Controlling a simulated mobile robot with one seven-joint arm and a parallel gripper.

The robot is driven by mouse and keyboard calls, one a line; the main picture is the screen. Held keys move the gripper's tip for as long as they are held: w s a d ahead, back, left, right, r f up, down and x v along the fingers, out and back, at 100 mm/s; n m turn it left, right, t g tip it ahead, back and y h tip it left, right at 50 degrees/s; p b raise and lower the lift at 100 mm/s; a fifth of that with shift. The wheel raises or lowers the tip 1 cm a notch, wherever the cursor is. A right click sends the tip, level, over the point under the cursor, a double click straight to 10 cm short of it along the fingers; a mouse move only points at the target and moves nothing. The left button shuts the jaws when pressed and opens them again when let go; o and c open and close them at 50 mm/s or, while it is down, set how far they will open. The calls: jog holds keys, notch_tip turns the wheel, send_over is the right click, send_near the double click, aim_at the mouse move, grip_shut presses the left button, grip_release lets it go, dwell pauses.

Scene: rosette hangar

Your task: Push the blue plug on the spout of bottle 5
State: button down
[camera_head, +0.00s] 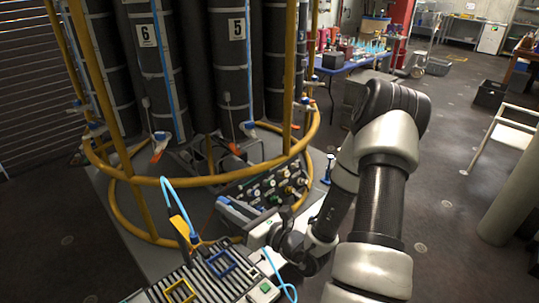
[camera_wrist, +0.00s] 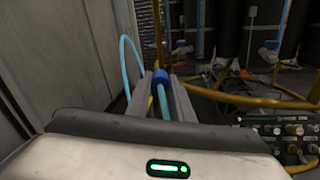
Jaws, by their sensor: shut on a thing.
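Bottle 5 (camera_head: 231,75) is a tall dark cylinder in the yellow round frame, with a white "5" label. A small blue-and-white spout (camera_head: 248,129) shows at its lower end; its mouth is too small to make out. In the wrist view, my gripper (camera_wrist: 160,82) is shut on the blue plug (camera_wrist: 161,75), which sits between the fingertips with light blue tubing at it. The plug is apart from the bottles, which stand farther off at the upper right of that view. In the head view my gripper is low in the middle, its fingers not clear.
The yellow frame's rings and posts (camera_head: 290,75) stand around the bottles. Bottle 6 (camera_head: 150,60) is left of bottle 5. A connector panel (camera_head: 268,190) stands below the frame's right side. A slatted bench (camera_head: 205,280) lies in front. Open floor is at the right.

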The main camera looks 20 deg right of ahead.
jog(key=w+d+f+n+t+h+b, duration=0.1)
jog(key=w+d+f+t+h+b, duration=0.15)
jog(key=w+d+f+b, duration=1)
jog(key=w+d+r+h+b, duration=0.4)
jog(key=w+d+r+b, duration=0.4)
jog(key=w+d+b, duration=0.2)
jog(key=shift+w+d+r+b, duration=0.15)
jog(key=shift+w+d+b, duration=0.05)
jog(key=shift+w+b, duration=0.95)
jog(key=shift+w+a+p, duration=0.15)
jog(key=shift+w+p, duration=0.5)
jog(key=shift+w, duration=0.8)
jog(key=shift+w+a+p, duration=0.15)
jog(key=shift+w+p, duration=0.5)
jog(key=shift+w, duration=0.8)
jog(key=shift+b, duration=1.1)
jog(key=shift+w, duration=0.5)
